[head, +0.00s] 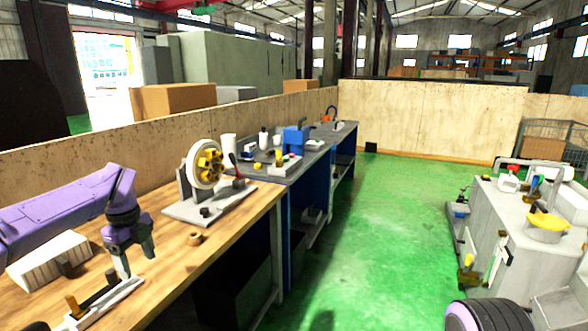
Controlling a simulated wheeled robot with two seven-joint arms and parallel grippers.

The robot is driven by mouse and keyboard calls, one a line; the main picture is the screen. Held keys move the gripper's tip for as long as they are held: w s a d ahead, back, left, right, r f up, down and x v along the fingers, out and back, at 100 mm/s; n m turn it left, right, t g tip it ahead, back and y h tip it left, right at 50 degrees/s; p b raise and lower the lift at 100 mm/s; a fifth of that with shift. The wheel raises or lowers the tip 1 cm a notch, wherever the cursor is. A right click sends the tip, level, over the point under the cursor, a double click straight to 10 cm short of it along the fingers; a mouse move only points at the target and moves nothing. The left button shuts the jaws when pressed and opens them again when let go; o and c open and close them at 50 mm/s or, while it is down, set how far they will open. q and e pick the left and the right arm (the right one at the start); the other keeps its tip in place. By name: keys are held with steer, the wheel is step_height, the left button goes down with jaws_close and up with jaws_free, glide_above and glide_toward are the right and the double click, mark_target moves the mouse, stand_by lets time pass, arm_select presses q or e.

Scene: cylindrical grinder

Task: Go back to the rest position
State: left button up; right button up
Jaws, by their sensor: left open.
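My left arm, purple with a dark wrist, comes in from the left over the wooden workbench (235,222). My left gripper (136,262) points down, open, with nothing seen between its fingers. It is above the front left part of the bench, close to a pale fixture with a bar (112,300); I cannot tell whether they touch. My right gripper is not in view; only a dark, purple-edged rounded part shows at the bottom right edge.
A wheel-like fixture with yellow parts (205,163) stands on the bench, with a small brown ring (194,239) nearby. A ribbed white block (48,260) lies under my left arm. A grey machine (520,250) stands at right. The green floor (385,235) between is clear.

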arm_select(q)
steer(key=f+m+t+y, duration=0.2)
steer(key=f+m+y, duration=0.1)
steer(key=f+m, duration=0.2)
steer(key=d+f+m+t+y, duration=0.1)
steer(key=f+m+y, duration=0.2)
steer(key=f+m, duration=0.3)
steer(key=s+d+f+m+t+y, duration=0.1)
steer(key=f+m, duration=0.4)
steer(key=m, duration=0.5)
steer(key=shift+d+f+t+y, duration=0.1)
steer(key=shift+f+t+y, duration=0.15)
steer(key=shift+t+y, duration=0.6)
steer(key=s+d+f+m+h, duration=0.3)
steer(key=s+d+f+m, duration=0.1)
steer(key=s+f+m, duration=0.6)
steer(key=s+d+f+m+h, duration=0.25)
steer(key=s+f+m, duration=0.6)
steer(key=s, duration=0.45)
steer(key=s+a+f+m+g, duration=0.1)
steer(key=s+m, duration=0.1)
steer(key=s, duration=0.5)
steer(key=s+m+g, duration=0.1)
steer(key=s+m, duration=0.1)
steer(key=s, duration=0.5)
steer(key=shift+s+a+f, duration=0.3)
steer(key=shift+a+f, duration=0.05)
steer(key=shift+f, duration=0.05)
steer(key=shift+m+g, duration=0.25)
